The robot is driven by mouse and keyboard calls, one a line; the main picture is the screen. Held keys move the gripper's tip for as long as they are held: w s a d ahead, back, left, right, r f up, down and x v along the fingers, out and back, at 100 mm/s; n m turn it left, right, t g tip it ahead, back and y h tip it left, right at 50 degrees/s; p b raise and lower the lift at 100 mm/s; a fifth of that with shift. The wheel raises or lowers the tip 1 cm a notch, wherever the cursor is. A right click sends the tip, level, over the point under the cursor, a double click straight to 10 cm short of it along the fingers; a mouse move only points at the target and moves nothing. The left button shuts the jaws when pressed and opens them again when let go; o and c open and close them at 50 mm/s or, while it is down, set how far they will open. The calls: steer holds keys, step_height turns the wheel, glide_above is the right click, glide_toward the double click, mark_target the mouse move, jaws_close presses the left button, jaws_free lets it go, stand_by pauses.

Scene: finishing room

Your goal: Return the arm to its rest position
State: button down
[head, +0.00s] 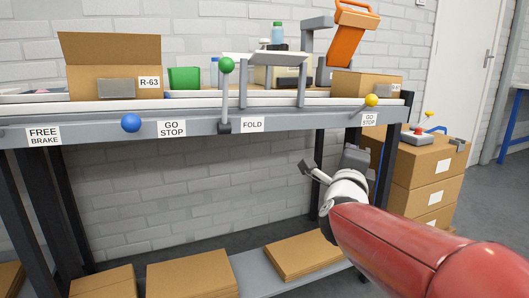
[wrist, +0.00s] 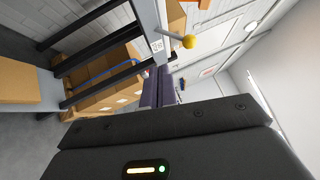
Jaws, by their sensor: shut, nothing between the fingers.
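My gripper (head: 308,170) is at the end of my red and white arm in the head view, in front of the bench and below its front rail. It holds nothing. In the wrist view, my gripper's fingers (wrist: 157,88) show close together above the dark gripper body. The fingers point past the bench's end. No object touches the gripper in either view.
The bench rail (head: 90,133) carries a blue knob (head: 130,123), a green-knobbed lever (head: 226,66) and a yellow knob (head: 371,100). Stacked cartons (head: 425,165) stand to the right. Flat cardboard (head: 190,275) lies on the lower shelf. Floor at the far right looks clear.

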steer(key=s+a+f+n+g+y, duration=0.5)
steer(key=s+a+f+n+y, duration=0.45)
steer(key=n, duration=0.65)
steer(key=s+d+f+n+g+h, duration=0.25)
steer(key=s+f+n+g, duration=0.55)
steer(key=s+f, duration=0.6)
steer(key=s+r+p, duration=0.3)
steer(key=r+p, duration=1)
steer(key=r, duration=0.2)
steer(key=shift+d+p, duration=0.3)
steer(key=shift+d, duration=0.05)
steer(key=shift+r, duration=0.1)
